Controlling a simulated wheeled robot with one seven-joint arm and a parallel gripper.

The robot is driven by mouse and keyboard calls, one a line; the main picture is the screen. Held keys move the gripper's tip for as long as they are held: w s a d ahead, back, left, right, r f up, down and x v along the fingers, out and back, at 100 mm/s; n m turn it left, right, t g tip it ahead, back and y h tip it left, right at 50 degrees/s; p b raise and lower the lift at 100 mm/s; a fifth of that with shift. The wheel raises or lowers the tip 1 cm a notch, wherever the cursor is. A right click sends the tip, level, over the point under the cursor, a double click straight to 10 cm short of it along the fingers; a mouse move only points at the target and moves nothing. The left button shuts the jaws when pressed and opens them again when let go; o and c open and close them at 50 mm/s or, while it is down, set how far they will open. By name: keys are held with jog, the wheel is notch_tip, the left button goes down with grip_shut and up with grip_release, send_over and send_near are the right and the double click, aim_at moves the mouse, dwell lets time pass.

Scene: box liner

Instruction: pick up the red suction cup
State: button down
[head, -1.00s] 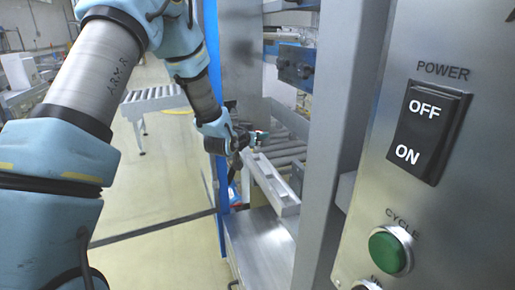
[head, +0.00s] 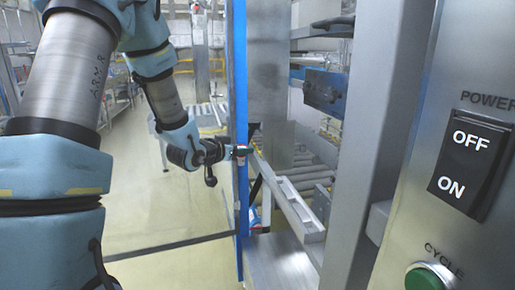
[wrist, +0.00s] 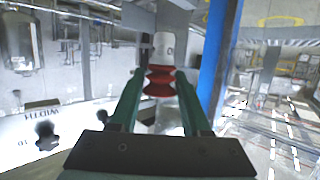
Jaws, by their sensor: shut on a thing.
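The fingers are shut on the red part, one on each side. In the head view my gripper (head: 228,150) is held out in the air in front of the blue post, with the small cup (head: 241,160) at its tip. What lies right behind the cup is partly hidden by the fingers.
A blue vertical post (head: 238,110) stands close beside my gripper. A metal rail (head: 290,205) and rollers (head: 312,180) lie to its right. A control panel with a power switch (head: 470,165) and a green button (head: 428,277) is at the right. Open floor (head: 165,210) lies to the left.

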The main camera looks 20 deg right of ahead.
jog(key=a+r+p, duration=0.1)
jog(key=a+p, duration=0.1)
jog(key=a, duration=1.4)
jog(key=shift+w+p, duration=0.2)
jog(key=shift+p, duration=0.2)
jog(key=shift+a+f, duration=0.1)
jog(key=shift+a, duration=0.05)
